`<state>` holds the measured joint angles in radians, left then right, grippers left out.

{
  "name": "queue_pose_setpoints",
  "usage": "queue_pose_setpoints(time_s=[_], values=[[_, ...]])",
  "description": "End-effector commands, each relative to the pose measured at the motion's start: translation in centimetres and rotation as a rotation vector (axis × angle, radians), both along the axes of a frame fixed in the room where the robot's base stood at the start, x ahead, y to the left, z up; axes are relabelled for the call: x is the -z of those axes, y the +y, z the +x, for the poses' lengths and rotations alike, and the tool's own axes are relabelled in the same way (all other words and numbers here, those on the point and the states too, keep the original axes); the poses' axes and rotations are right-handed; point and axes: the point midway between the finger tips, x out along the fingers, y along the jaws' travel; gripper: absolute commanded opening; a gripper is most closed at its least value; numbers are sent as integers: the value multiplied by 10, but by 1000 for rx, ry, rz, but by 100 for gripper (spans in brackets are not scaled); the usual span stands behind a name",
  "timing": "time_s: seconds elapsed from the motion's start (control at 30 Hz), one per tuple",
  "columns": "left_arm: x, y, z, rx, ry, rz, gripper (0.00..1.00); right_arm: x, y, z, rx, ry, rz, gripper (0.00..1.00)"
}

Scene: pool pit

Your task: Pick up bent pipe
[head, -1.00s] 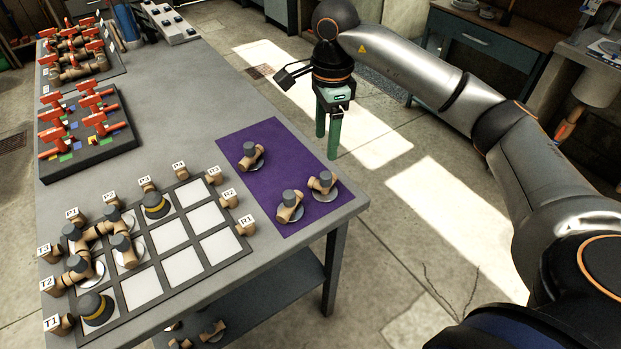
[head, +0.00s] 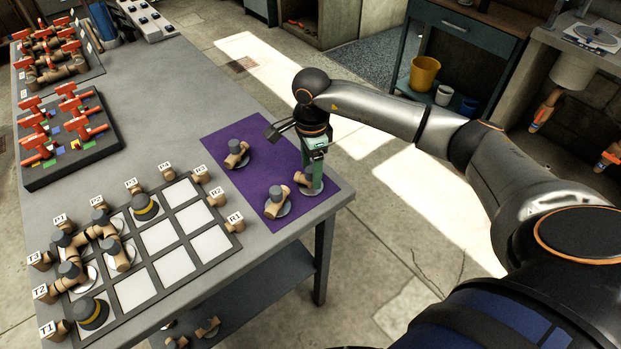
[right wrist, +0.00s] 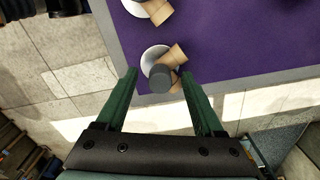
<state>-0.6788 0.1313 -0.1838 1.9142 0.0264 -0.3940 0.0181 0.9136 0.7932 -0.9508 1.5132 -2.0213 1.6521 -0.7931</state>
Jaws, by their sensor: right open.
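Three bent pipes, brown with grey caps and each on a pale disc, are on the purple mat (head: 262,172): one at the back (head: 237,155), one at the front (head: 277,203), one at the right (head: 302,179). My right gripper (head: 314,186) is at the right pipe, its green fingers pointing down and partly hiding it. In the right wrist view my right gripper (right wrist: 158,76) is open, and that pipe (right wrist: 162,79) shows between and just beyond the fingertips. I cannot tell whether a finger touches it. My left gripper is not in view.
A gridded board (head: 133,290) with white squares, labelled edge blocks and several pipe pieces lies left of the mat. A dark stand with red-handled valves (head: 66,140) is farther back. The table's right edge (head: 345,200) is close to my right gripper.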

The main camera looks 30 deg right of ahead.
Motion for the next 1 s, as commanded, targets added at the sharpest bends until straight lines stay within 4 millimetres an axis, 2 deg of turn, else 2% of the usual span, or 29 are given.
queue_pose_setpoints(time_s=[0.27, 0.87, 1.0], values=[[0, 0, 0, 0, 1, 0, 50, 4, 0, 0, 0, 0, 0, 68], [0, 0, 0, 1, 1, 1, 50, 3, 0, 0, 0, 0, 0, 1], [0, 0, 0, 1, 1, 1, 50, 3, 0, 0, 0, 0, 0, 0]])
